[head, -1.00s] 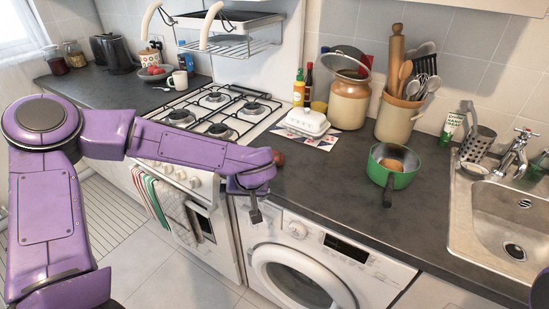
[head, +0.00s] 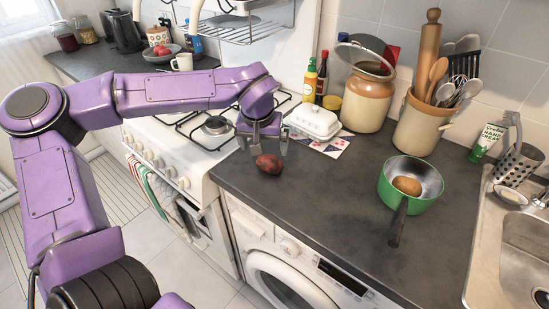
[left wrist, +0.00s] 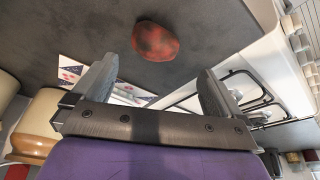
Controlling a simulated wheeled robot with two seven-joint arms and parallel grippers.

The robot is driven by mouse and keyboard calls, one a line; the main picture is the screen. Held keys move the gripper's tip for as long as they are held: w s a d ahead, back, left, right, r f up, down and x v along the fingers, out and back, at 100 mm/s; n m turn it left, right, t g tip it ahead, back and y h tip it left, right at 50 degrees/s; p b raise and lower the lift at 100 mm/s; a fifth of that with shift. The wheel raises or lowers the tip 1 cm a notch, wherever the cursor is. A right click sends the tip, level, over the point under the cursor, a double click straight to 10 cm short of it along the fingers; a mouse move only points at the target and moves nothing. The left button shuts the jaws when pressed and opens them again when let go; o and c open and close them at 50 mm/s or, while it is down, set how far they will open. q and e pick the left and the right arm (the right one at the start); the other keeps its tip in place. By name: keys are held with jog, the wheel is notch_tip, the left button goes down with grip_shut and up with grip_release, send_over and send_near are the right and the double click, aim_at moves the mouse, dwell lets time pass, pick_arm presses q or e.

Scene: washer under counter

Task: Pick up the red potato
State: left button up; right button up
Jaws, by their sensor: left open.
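The red potato (head: 269,164) lies on the dark counter above the washer, near the counter's left end by the stove. It also shows in the left wrist view (left wrist: 155,41), beyond the fingertips and between their lines. My left gripper (head: 263,147) is open and empty, just behind and above the potato in the head view. Its two fingers also show in the left wrist view (left wrist: 157,88). I cannot tell whether a finger touches the potato. My right gripper is not in view.
A white butter dish (head: 314,122) sits on a patterned card (head: 333,147) close behind the gripper. The stove (head: 200,140) is left. Counter between potato and pan is clear.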

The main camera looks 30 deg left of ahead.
aim_at(269, 159)
pick_arm(q)
jog(key=x, duration=0.5)
jog(key=d+x, duration=0.1)
jog(key=x, duration=0.2)
jog(key=shift+a+f+p, duration=0.1)
jog(key=shift+f+p, duration=0.15)
jog(key=shift+p, duration=0.05)
jog(key=c, duration=1)
jog(key=shift+c, duration=0.2)
jog(key=shift+r, duration=0.15)
